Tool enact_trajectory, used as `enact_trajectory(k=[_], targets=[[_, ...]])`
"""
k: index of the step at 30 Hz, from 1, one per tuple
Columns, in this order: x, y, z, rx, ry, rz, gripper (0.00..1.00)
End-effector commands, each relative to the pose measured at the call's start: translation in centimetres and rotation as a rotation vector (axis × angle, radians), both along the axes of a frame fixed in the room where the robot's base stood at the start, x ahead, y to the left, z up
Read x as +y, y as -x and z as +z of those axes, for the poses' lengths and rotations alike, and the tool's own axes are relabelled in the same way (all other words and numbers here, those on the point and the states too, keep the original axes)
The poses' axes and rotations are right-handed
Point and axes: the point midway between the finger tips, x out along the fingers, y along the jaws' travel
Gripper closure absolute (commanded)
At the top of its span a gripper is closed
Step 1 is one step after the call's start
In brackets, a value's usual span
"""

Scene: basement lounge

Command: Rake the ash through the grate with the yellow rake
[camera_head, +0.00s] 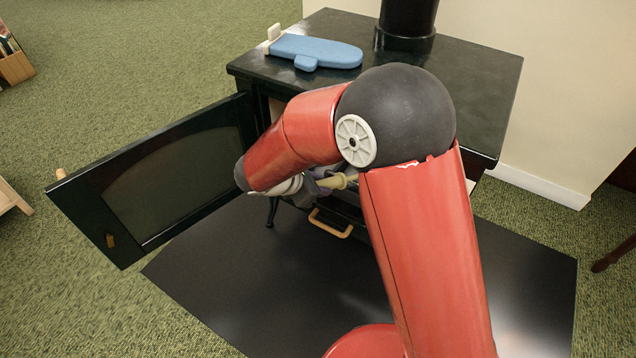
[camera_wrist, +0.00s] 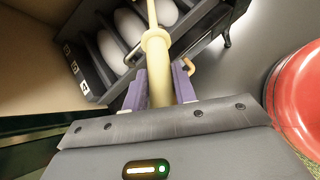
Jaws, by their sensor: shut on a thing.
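The yellow rake (camera_wrist: 159,75) runs between the two purple fingers of my gripper (camera_wrist: 162,88) in the wrist view, and the gripper is shut on its handle. Its shaft passes a round collar and leaves the top of the picture, so its head is hidden. A dark grate (camera_wrist: 100,92) lies ahead, with pale rounded shapes between its bars and numbers along its edge. I cannot tell whether these shapes are the ash. In the head view my gripper (camera_head: 322,184) is at the front of the black stove (camera_head: 470,90), and a short piece of the rake (camera_head: 338,181) shows there.
The stove door (camera_head: 165,180) stands open to the left. A wooden handle (camera_head: 330,224) sticks out low at the stove front. A blue padded thing (camera_head: 315,50) lies on the stove top beside the flue pipe (camera_head: 406,22). A dark floor plate (camera_head: 260,275) lies clear in front.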

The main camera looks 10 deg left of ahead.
Motion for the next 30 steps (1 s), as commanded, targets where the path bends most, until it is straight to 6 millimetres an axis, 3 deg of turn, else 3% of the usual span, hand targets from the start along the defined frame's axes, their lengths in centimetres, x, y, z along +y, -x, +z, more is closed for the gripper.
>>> enact_trajectory(k=[30], targets=[[0.0,0.3,-1.4,0.002,0.0,-0.003,1.0]])
